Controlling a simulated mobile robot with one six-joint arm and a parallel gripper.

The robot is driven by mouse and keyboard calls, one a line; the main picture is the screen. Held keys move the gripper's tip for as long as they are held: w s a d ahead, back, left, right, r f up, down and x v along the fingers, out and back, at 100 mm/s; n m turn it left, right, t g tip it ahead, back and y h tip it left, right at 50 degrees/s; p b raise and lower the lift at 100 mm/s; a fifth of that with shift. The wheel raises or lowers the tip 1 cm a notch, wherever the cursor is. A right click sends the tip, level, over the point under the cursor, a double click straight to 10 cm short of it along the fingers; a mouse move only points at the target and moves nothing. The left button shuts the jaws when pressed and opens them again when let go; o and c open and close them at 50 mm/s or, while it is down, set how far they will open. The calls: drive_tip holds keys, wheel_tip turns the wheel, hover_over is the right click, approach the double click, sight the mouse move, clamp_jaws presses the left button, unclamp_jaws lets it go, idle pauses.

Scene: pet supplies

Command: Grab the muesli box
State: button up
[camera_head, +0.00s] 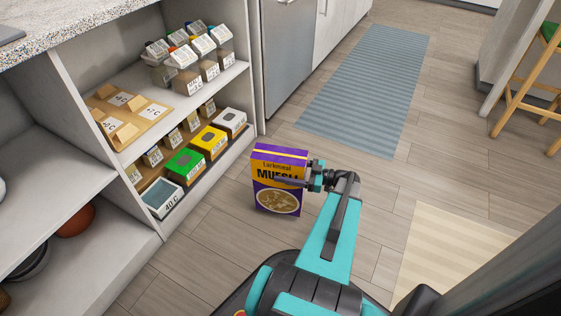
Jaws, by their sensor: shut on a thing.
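The muesli box (277,177) is purple and yellow, with a picture of a bowl on its front. It is upright, near the middle of the head view, beside the open shelf unit. My gripper (306,178) is at the right side of the box and shut on it. One finger shows across the front near the lettering; the other finger is hidden behind the box. I cannot tell whether the box touches the floor or is held a little above it.
The shelf unit (206,92) on the left holds several jars (185,60), a wooden board (131,112) with price cards, and coloured boxes (186,163). A blue striped rug (366,85) lies beyond. A wooden stool (530,85) stands at the upper right. The wooden floor between is clear.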

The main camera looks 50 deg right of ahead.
drive_tip(key=shift+s+a+r+p, duration=0.1)
drive_tip(key=shift+s+a+p, duration=0.05)
drive_tip(key=shift+s+a, duration=0.45)
drive_tip(key=shift+s+a+r+p, duration=0.15)
drive_tip(key=shift+s+a, duration=0.25)
drive_tip(key=shift+s, duration=0.45)
drive_tip(key=shift+s+a+r+p, duration=0.1)
drive_tip(key=shift+s+a+p, duration=0.1)
drive_tip(key=shift+s+a, duration=0.4)
drive_tip(key=shift+s+d+f, duration=0.1)
